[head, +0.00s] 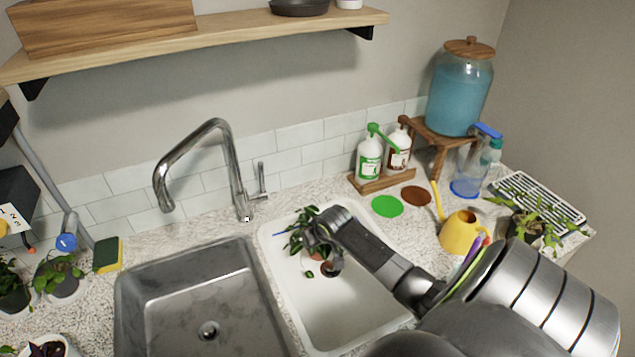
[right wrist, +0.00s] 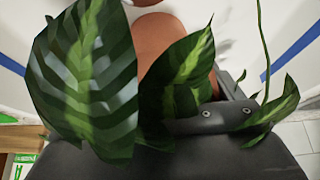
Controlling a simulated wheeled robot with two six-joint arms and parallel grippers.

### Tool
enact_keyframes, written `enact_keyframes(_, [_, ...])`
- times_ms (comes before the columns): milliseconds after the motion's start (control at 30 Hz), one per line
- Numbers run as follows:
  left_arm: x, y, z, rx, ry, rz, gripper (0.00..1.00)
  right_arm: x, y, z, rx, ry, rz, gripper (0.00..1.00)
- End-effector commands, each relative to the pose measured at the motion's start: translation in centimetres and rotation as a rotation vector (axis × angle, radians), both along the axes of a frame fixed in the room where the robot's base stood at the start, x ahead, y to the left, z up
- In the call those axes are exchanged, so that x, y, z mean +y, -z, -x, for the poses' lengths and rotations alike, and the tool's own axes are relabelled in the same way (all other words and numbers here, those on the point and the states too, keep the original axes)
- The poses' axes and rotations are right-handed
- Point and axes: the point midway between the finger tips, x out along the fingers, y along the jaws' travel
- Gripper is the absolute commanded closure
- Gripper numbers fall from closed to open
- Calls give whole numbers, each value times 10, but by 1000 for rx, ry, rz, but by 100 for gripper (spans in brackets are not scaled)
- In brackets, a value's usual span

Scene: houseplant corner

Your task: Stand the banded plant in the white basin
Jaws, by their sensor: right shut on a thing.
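The banded plant (head: 298,222), with dark green leaves striped lighter green, is in a terracotta pot inside the outline of the white basin (head: 345,315). In the right wrist view its big leaves (right wrist: 85,80) cover much of the picture, with the terracotta pot (right wrist: 160,40) behind them. My right gripper (head: 322,250) is shut on the plant's pot, over the basin's back half. Leaves and the gripper hide most of the pot, and I cannot tell whether its bottom touches the basin floor. My left gripper is not in view.
A steel sink (head: 190,290) with a tall faucet (head: 235,165) lies left of the basin. A yellow watering can (head: 460,232), soap bottles (head: 369,158) and a leafy plant on a rack (head: 530,222) stand to the right. Other potted plants (head: 60,278) stand at far left. The basin's front is clear.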

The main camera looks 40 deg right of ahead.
Motion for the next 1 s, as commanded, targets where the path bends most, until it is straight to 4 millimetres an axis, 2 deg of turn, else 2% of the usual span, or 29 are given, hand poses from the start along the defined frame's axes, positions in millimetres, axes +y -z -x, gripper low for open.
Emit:
enact_keyframes(200, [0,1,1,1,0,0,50,0,2,-1,-2,0,1,50])
enact_keyframes(233, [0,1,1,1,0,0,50,0,2,0,0,0,0,9])
enact_keyframes(300, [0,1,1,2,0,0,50,0,2,0,0,0,0,0])
enact_keyframes(667, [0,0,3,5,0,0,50,0,-4,2,-1,0,2,0])
enact_keyframes(1000, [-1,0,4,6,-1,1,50,6,-44,23,-2,-1,3,0])
